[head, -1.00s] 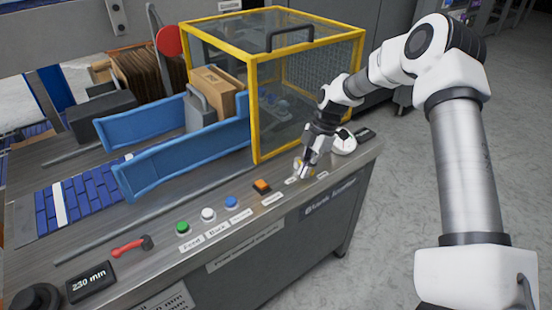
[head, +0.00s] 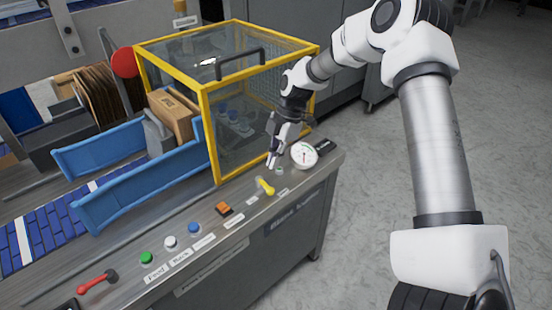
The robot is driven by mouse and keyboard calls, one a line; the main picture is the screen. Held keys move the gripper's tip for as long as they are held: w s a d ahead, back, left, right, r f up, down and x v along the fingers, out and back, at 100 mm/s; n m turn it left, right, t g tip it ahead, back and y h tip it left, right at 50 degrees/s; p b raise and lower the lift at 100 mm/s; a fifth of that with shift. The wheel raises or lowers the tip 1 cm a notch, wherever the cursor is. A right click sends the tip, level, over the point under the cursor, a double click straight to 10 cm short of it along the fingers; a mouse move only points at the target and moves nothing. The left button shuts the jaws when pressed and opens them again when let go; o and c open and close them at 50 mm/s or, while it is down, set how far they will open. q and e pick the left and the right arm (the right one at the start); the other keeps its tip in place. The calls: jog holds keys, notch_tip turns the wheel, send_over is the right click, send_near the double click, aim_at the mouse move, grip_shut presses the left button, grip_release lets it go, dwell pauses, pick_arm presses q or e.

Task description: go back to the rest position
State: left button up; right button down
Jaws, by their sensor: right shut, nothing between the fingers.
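My right gripper (head: 272,162) is shut and empty. It hangs a little above the right end of the machine's panel, between the yellow-framed guard and the round white gauge (head: 304,155). A yellow lever (head: 265,187) on the panel lies just below the fingertips, apart from them as far as I can tell. My left gripper is not in the head view.
The clear guard box with yellow frame (head: 208,110) stands behind the panel. Green (head: 146,257), white (head: 170,242), blue (head: 194,228) and orange (head: 223,208) controls line the panel. A red lever (head: 98,282) is at lower left. Grey floor at right is free.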

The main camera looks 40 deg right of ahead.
jog(key=shift+d+f, duration=0.1)
jog(key=s+a+f+g+h, duration=0.1)
jog(key=s+a+f+g, duration=0.3)
jog(key=s+f, duration=0.45)
jog(key=s+a+f+g+h, duration=0.1)
jog(key=s+a+f+g, duration=0.1)
jog(key=s+a+f, duration=0.55)
jog(key=s+a+f+m+t+h, duration=0.1)
jog(key=s+a+f+m+t, duration=0.1)
jog(key=s+f+m, duration=0.5)
jog(key=s+a+f+m+t+h, duration=0.15)
jog(key=s+m, duration=0.35)
jog(key=s, duration=0.5)
jog(key=w+m, duration=0.1)
jog(key=m, duration=0.1)
jog(key=w+m+t, duration=0.1)
jog(key=m, duration=0.1)
jog(key=w+m+t, duration=0.1)
jog(key=w+m, duration=0.1)
jog(key=shift+r+t+y, duration=0.25)
jog(key=shift+r, duration=0.15)
